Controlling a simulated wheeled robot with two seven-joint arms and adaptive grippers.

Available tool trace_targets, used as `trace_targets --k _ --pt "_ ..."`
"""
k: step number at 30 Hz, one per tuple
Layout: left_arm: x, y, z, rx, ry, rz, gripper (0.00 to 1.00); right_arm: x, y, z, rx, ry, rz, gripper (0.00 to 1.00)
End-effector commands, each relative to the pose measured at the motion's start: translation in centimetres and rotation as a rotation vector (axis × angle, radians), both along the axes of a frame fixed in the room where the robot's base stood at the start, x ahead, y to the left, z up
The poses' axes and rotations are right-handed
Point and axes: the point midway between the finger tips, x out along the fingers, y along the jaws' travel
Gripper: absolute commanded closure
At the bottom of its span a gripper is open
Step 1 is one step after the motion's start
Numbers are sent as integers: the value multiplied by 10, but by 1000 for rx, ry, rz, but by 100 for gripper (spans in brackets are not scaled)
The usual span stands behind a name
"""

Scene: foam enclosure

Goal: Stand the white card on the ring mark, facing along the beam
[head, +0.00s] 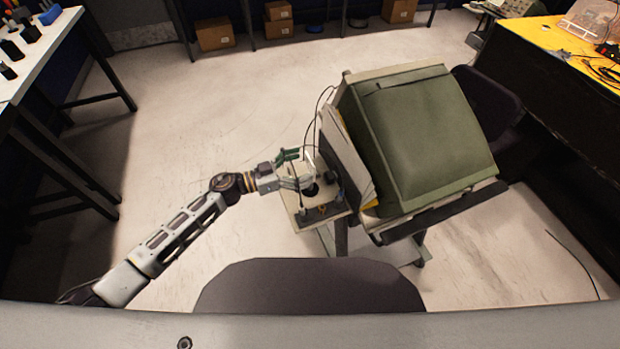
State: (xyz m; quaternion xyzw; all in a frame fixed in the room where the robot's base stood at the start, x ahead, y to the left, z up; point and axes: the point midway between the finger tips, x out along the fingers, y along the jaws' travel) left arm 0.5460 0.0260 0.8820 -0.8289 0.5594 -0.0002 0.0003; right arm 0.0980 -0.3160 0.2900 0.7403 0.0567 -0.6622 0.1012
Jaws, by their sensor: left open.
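My left gripper (296,170) reaches in from the left over a small pale platform (337,212) beside a green padded enclosure. It is open, its fingers at the platform's far left part. A small white upright piece (310,158), possibly the white card, shows right by the fingertips. I cannot tell whether it touches them. A dark round spot (312,189) lies just below the fingers on the platform. I cannot tell whether it is the ring mark. No beam can be made out. My right gripper is not in view.
The large green enclosure (425,135) leans over the platform's right side, with dark cables (318,105) running down its left edge. Workbenches stand at left (40,55) and right (570,60). The floor at left is clear.

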Motion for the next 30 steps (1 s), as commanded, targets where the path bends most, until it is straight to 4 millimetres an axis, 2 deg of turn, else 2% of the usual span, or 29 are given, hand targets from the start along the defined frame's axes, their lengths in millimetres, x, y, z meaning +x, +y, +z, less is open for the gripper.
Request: trace_targets --k 10,26,30 --pt "10 -25 -1 0 0 0 12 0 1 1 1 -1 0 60" --pt "11 -27 -1 0 1 0 12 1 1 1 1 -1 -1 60" --pt "11 -27 -1 0 1 0 28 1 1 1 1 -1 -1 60"
